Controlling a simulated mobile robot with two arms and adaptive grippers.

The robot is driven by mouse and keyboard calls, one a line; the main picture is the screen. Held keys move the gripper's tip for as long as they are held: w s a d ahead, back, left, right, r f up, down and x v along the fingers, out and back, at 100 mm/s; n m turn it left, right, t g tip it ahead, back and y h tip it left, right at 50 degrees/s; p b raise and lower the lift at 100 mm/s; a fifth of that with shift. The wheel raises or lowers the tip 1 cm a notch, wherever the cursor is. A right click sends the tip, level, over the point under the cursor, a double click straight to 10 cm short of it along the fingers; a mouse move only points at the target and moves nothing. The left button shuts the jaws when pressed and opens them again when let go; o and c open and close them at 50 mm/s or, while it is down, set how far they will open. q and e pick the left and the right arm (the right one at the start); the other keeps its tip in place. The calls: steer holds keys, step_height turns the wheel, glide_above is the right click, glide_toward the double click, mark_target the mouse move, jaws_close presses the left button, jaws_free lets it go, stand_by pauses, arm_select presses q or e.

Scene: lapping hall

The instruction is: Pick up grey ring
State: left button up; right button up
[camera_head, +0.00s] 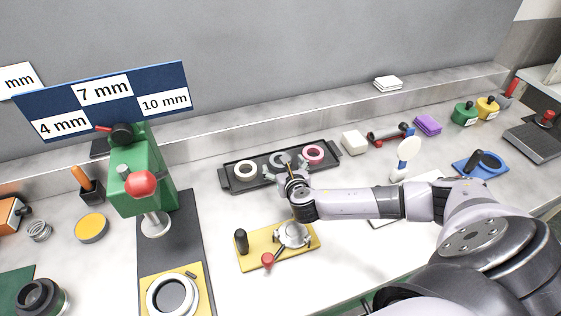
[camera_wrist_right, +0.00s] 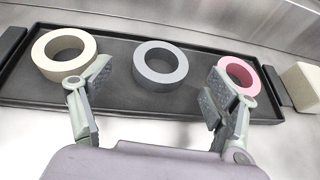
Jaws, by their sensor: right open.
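The grey ring (camera_wrist_right: 160,65) lies flat in the middle of a black tray (camera_wrist_right: 115,98), between a cream ring (camera_wrist_right: 64,55) and a pink ring (camera_wrist_right: 238,74). In the head view the grey ring (camera_head: 278,160) shows just beyond my right gripper (camera_head: 287,174). My right gripper (camera_wrist_right: 158,100) is open, and its fingers are spread either side of the grey ring, a little short of it. Nothing is between the fingers. The right fingertip overlaps the pink ring in the wrist view. My left gripper is not in view.
A yellow fixture (camera_head: 255,255) with a red-knobbed lever stands in front of the tray. A green press (camera_head: 145,180) stands to the left. A white block (camera_head: 354,142) sits right of the tray, and a wall ledge runs behind.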

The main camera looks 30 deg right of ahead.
steer(key=shift+x, duration=2)
steer(key=shift+s+d+f, duration=0.1)
steer(key=shift+c, duration=0.3)
steer(key=shift+s+f, duration=0.15)
steer(key=shift+s, duration=0.05)
steer(key=c, duration=1.3)
steer(key=shift+a, duration=0.2)
step_height(320, 180, up, 20)
steer(key=p, duration=0.1)
steer(key=s+a+r+n+y, duration=0.1)
steer(key=s+a+r, duration=0.2)
steer(key=a, duration=0.3)
steer(key=s+a+r+n+y, duration=0.1)
steer(key=s+a+r+y, duration=0.1)
steer(key=a+r, duration=0.4)
steer(key=s+a+r+n+y, duration=0.1)
steer(key=s+a+r, duration=0.3)
steer(key=a, duration=0.2)
steer(key=shift+r+n+t, duration=0.15)
steer(key=shift+n+t, duration=0.25)
